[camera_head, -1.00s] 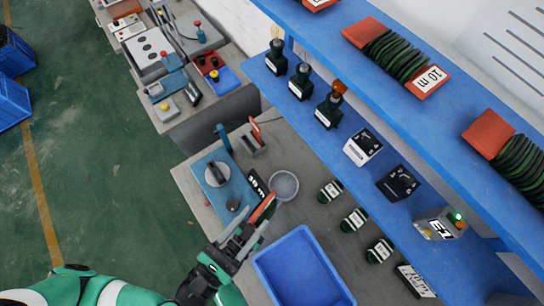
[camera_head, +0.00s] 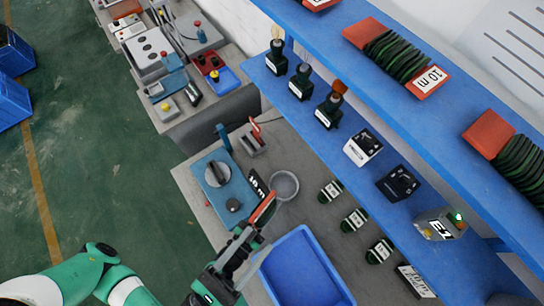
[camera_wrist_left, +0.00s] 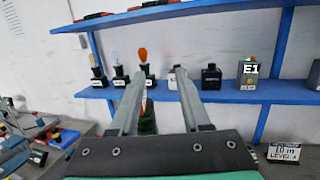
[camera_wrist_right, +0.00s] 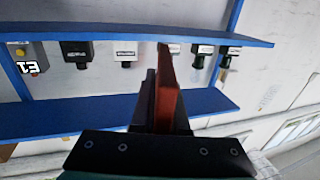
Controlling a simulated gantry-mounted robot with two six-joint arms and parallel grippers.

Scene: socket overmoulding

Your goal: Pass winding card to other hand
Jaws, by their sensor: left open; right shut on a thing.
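The winding card is an orange-red strip (camera_head: 263,207) in the head view, seen nearly edge-on above the bench near the grey bowl. In the right wrist view the red card (camera_wrist_right: 167,95) stands between the dark fingers of my right gripper (camera_wrist_right: 160,85), which is shut on it. My left gripper (camera_head: 243,240) is just below the card in the head view. In the left wrist view my left gripper (camera_wrist_left: 156,75) has its two grey fingers apart. A dark green piece shows between them; I cannot tell whether it is part of the card. The grippers overlap in the head view.
A blue tray (camera_head: 300,272) lies close to the right of the grippers. A grey bowl (camera_head: 285,186) and a blue winding device (camera_head: 222,180) stand beyond. The blue shelf (camera_head: 420,215) with lamps and boxes rises at the right.

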